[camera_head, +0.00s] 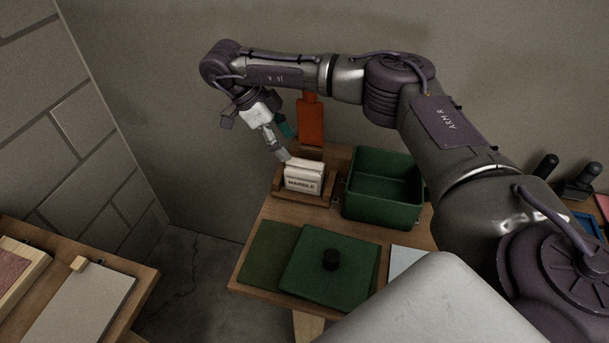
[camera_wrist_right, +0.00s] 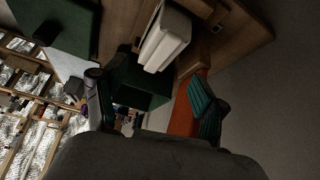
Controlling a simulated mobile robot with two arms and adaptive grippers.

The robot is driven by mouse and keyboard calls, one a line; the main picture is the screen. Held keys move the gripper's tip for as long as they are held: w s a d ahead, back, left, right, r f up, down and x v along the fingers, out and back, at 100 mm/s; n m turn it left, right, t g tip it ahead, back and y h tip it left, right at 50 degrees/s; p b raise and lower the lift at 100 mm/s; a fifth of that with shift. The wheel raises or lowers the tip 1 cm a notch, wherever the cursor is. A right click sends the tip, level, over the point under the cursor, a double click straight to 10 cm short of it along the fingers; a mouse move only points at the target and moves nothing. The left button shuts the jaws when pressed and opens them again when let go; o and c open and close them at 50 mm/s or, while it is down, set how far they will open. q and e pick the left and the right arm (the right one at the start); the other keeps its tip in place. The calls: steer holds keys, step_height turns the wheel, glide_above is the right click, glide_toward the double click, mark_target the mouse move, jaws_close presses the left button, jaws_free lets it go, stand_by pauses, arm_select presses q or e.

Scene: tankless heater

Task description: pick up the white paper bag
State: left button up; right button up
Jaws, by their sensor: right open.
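A white block-like packet, which looks like the white paper bag (camera_head: 304,177), stands upright with the dark word "MARBLE" on its front. It sits in a small wooden holder (camera_head: 315,198) at the back of the wooden table. In the right wrist view pale slabs of the white bag (camera_wrist_right: 167,40) show above the gripper. My right gripper (camera_head: 284,141) hangs just above and behind the bag's left side, apart from it as far as I can tell. In the wrist view its fingers (camera_wrist_right: 148,85) are spread, with nothing held between them. My left gripper is out of view.
An open green box (camera_head: 383,211) stands close to the right of the holder. A green lid with a black knob (camera_head: 312,276) lies in front. An orange strip (camera_head: 311,122) is behind the bag by the wall. Another wooden table (camera_head: 142,284) is at left, across a floor gap.

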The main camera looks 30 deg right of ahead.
mark_target(303, 163)
steer(key=x, duration=0.3)
steer(key=shift+d+f, duration=0.15)
steer(key=shift+f, duration=0.1)
steer(key=shift+s+d+f+p, duration=0.25)
steer(key=shift+f+p, duration=0.1)
steer(key=shift+f, duration=0.1)
steer(key=p+x, duration=0.1)
steer(key=x, duration=0.2)
steer(key=shift+s+d+f, duration=0.1)
steer(key=shift+s+f, duration=0.1)
steer(key=shift+d+f, duration=0.15)
steer(key=shift+f, duration=0.2)
steer(key=c, duration=1.2)
steer(key=shift+s+r, duration=0.1)
